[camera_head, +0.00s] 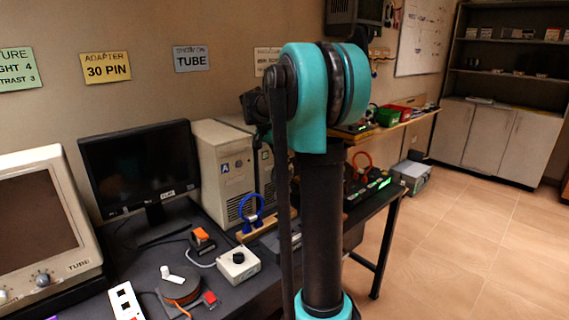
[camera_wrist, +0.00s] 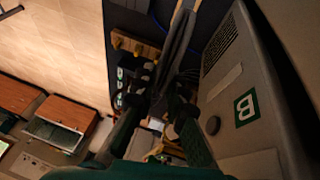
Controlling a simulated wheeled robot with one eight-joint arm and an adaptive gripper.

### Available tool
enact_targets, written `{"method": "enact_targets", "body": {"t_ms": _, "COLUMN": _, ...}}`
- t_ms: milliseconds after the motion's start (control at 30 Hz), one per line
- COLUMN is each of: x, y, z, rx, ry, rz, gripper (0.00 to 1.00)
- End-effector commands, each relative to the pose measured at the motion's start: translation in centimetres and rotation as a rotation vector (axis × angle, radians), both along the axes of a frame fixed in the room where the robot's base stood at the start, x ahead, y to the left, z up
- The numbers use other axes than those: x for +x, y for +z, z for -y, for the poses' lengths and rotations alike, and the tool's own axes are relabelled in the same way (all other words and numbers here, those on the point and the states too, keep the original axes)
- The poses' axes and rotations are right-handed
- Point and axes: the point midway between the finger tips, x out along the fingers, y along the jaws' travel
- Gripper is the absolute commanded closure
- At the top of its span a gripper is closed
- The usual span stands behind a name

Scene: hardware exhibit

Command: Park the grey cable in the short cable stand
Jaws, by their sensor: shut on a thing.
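My gripper (camera_wrist: 165,102) points down beside a computer tower in the wrist view. Its dark fingers are shut on what looks like the grey cable (camera_wrist: 178,45), a grey band running up the picture from between them. The exact hold is dark and partly hidden. A wooden piece with several knobs (camera_wrist: 133,44) lies left of the cable and apart from the fingers; I cannot tell whether it is the short cable stand. In the head view my arm hides the gripper and grey cable. A blue cable loop (camera_head: 251,212) stands on a wooden base (camera_head: 268,227).
Tower B (camera_wrist: 232,100) stands close right of the gripper. In the head view, a monitor (camera_head: 140,165), tower A (camera_head: 222,170) and a white knob box (camera_head: 238,262) crowd the dark table. An orange loop (camera_head: 361,160) stands behind my arm. The floor (camera_head: 470,240) at right is clear.

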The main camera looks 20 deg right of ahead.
Motion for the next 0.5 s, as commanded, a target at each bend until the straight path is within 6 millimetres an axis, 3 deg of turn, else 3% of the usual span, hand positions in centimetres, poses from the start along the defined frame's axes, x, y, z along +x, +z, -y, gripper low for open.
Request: {"method": "enact_targets", "body": {"t_ms": 500, "x": 0.0, "y": -3.9, "z": 0.0, "rx": 0.000, "ry": 0.000, "rz": 0.000, "gripper": 1.00}}
